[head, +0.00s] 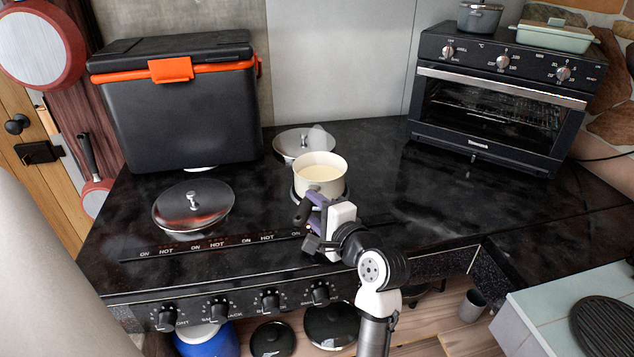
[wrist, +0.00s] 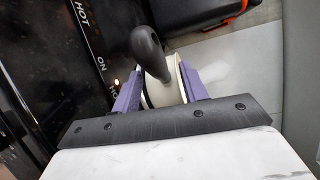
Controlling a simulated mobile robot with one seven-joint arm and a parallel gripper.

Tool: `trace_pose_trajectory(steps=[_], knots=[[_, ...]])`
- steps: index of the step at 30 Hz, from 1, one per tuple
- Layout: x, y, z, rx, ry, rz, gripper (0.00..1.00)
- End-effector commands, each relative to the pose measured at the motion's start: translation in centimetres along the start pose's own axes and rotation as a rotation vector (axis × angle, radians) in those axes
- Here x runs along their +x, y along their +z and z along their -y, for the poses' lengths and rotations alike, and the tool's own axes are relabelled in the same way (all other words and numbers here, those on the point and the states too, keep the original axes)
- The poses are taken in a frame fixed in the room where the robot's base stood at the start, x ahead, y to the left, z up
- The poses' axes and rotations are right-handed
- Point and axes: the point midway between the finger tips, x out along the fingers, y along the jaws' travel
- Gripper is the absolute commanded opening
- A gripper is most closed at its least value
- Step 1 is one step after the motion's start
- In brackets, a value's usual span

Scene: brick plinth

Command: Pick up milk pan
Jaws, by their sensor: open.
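The milk pan (head: 320,187) is a small cream pan with a pale inside, upright on the back part of the black stove top. Its dark handle points toward the front, partly hidden by my gripper in the head view. My gripper (head: 312,212), with purple fingers, is at the handle side of the pan. In the wrist view my gripper (wrist: 160,75) is open, with one finger on each side of the black handle (wrist: 147,48) and part of the pale pan body (wrist: 163,92). I cannot tell whether either finger touches the pan.
A metal lid (head: 193,212) covers a burner at the left, and another lid (head: 300,143) lies behind the pan. A black box with an orange latch (head: 172,100) stands at the back left, a toaster oven (head: 500,95) at the back right. The counter right of the pan is clear.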

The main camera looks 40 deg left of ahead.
Motion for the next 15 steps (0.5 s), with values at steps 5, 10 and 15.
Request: trace_pose_trajectory(steps=[5, 10, 15], knots=[[1.9, 0.1, 0.1, 0.001, 0.0, 0.001, 0.43], [2.1, 0.0, 0.0, 0.0, -0.001, 0.0, 0.43], [2.0, 0.0, 0.0, 0.0, -0.001, 0.0, 0.32]])
